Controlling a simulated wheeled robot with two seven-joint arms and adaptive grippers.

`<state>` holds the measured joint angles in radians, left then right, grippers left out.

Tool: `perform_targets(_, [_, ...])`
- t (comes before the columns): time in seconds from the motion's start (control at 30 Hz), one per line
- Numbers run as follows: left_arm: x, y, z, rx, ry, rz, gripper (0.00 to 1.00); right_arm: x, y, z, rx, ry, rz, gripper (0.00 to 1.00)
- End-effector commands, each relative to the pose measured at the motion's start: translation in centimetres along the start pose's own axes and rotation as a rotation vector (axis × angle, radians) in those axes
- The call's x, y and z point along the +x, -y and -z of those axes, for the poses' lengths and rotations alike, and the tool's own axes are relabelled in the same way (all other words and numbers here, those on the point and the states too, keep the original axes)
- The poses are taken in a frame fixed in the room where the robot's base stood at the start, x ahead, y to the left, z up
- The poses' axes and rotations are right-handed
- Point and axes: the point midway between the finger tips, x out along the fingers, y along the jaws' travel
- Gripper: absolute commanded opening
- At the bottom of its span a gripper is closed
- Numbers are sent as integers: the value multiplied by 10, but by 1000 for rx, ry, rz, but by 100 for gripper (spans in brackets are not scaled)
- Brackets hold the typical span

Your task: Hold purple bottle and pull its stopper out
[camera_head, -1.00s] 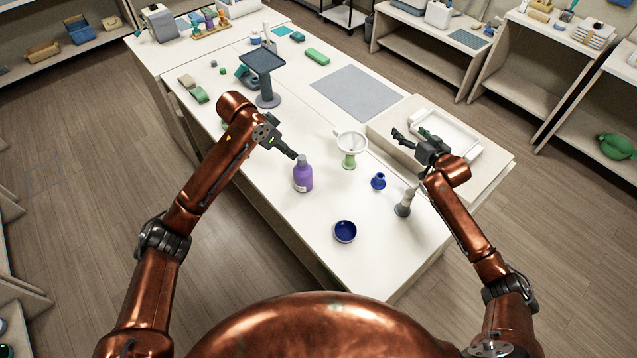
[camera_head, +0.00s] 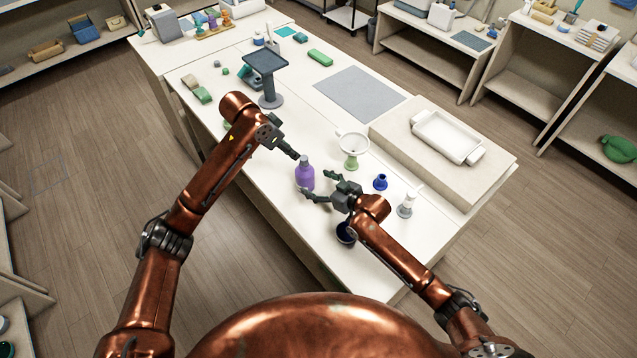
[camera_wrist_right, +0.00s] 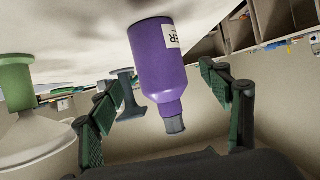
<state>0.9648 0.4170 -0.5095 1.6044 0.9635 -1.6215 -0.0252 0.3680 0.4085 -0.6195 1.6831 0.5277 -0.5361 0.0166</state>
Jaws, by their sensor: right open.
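The purple bottle (camera_head: 305,179) stands upright on the table near its left edge. Its grey stopper (camera_head: 304,160) is in its neck. In the right wrist view the bottle (camera_wrist_right: 158,62) appears upside down, with the stopper (camera_wrist_right: 174,125) at its lower end. My right gripper (camera_head: 321,188) is open, just right of the bottle, its fingers pointing towards it. In the right wrist view the bottle shows between the spread fingers, not gripped. My left gripper (camera_head: 291,152) is just up and left of the stopper; whether its jaws are open or touch it is unclear.
A white strainer on a green stand (camera_head: 352,148), a small blue vase (camera_head: 380,182) and a grey-white post (camera_head: 406,205) stand right of the bottle. A dark blue bowl (camera_head: 346,238) is partly hidden below my right arm. A white tray (camera_head: 447,137) sits on a raised block.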

Motion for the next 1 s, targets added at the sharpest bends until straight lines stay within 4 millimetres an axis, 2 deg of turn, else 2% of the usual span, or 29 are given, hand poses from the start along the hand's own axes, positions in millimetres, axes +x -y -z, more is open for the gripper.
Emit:
perform_targets(0.3, [0, 0, 0, 0, 0, 0, 29, 46, 0, 2, 2, -2, 0, 71])
perform_targets(0.5, [0, 0, 0, 1, 0, 0, 29, 66, 0, 1, 1, -2, -1, 71])
perform_targets(0.87, [0, 0, 0, 0, 0, 0, 29, 72, -1, 1, 1, -1, -1, 71])
perform_targets(1.0, [0, 0, 0, 0, 0, 0, 29, 72, -1, 1, 1, -1, -1, 63])
